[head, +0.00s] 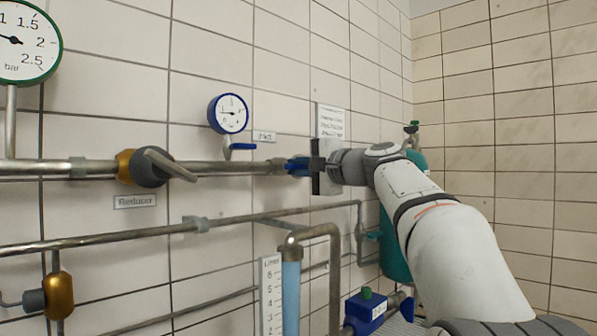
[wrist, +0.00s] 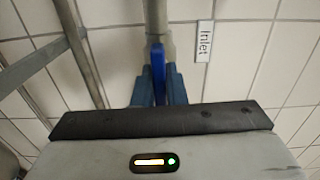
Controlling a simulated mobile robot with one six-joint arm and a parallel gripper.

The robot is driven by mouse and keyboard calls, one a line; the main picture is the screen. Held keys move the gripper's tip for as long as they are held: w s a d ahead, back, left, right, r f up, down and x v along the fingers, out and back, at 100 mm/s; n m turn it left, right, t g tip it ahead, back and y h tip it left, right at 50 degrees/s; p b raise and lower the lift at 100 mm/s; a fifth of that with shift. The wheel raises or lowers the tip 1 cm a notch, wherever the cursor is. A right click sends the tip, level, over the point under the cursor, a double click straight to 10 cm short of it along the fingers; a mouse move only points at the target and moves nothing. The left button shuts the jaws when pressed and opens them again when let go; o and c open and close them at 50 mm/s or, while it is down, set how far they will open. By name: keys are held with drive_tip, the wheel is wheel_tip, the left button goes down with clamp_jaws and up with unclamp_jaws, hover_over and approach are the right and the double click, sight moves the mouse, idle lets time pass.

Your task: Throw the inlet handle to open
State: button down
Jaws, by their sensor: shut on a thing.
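The inlet handle is a bright blue lever (wrist: 158,70) at the end of the grey pipe in the wrist view. It shows as a narrow strip in line with the pipe; how far it is turned I cannot tell. My gripper (wrist: 159,90) is shut on it, with a dark blue finger on each side. In the head view my gripper (head: 299,166) is at the right end of the upper pipe, and its body and fingers hide most of the handle and valve. The Inlet label (wrist: 204,41) is beside the pipe; it also shows in the head view (head: 264,136).
A small blue-rimmed gauge (head: 229,114) with a blue tap is left of the label. The reducer (head: 150,168) sits further left on the pipe (head: 228,168). Lower pipes, a flow tube (head: 290,290) and a green tank (head: 395,245) lie below and behind my arm.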

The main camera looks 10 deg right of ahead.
drive_tip(key=shift+f, duration=0.15)
drive_tip(key=c, duration=1.5)
unclamp_jaws()
drive_tip(key=shift+s, duration=0.1)
drive_tip(key=v, duration=0.7)
drive_tip(key=shift+s+d, duration=0.2)
drive_tip(key=shift+s, duration=0.1)
